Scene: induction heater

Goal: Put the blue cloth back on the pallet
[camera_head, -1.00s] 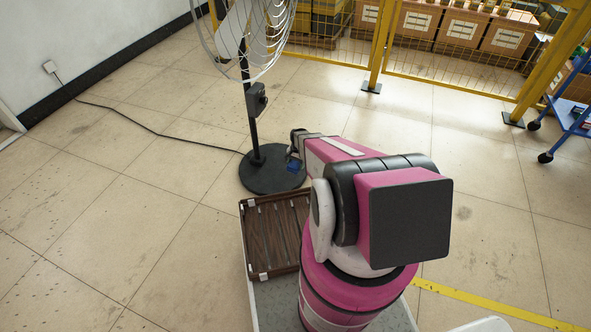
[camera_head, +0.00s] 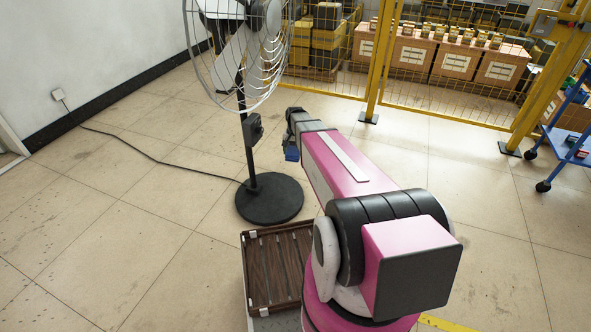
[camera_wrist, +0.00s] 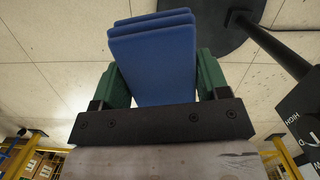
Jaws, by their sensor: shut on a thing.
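The blue cloth (camera_wrist: 153,62) is a folded stack of layers, held between the two green fingers of my gripper (camera_wrist: 155,80) in the wrist view. In the head view the blue cloth (camera_head: 292,153) is a small patch below my gripper (camera_head: 292,140), held in the air just right of the fan's pole. No pallet can be made out for certain. A brown slatted wooden tray (camera_head: 250,262) lies in front of the fan, beside my arm's base, with no cloth visible in it. My arm hides its right side.
A standing fan (camera_head: 243,75) with a round black base (camera_head: 268,207) stands close left of my gripper. Its cable runs to a wall socket. A yellow mesh fence (camera_head: 372,75) with boxes behind it closes the back. A blue cart (camera_head: 565,140) stands right.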

